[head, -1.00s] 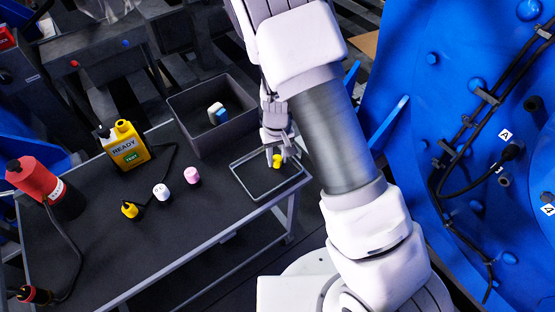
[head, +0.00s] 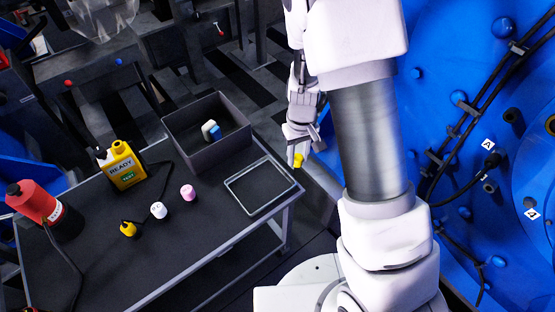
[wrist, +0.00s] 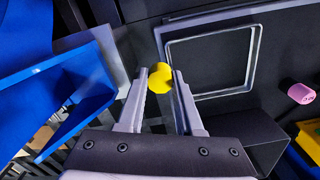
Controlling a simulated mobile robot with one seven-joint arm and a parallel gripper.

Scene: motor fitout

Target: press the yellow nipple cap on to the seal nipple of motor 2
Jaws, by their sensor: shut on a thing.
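My gripper (head: 299,158) is shut on the small yellow nipple cap (head: 299,161), held in the air just right of the cart's edge. In the wrist view the cap (wrist: 160,82) sits between the two fingertips (wrist: 161,80). The blue motor casing (head: 470,80) stands at the right of the head view. It bears black fittings and cables, with white tags marked A near some of them. I cannot tell which fitting is the seal nipple of motor 2.
The floor between cart and blue casing shows some free room.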

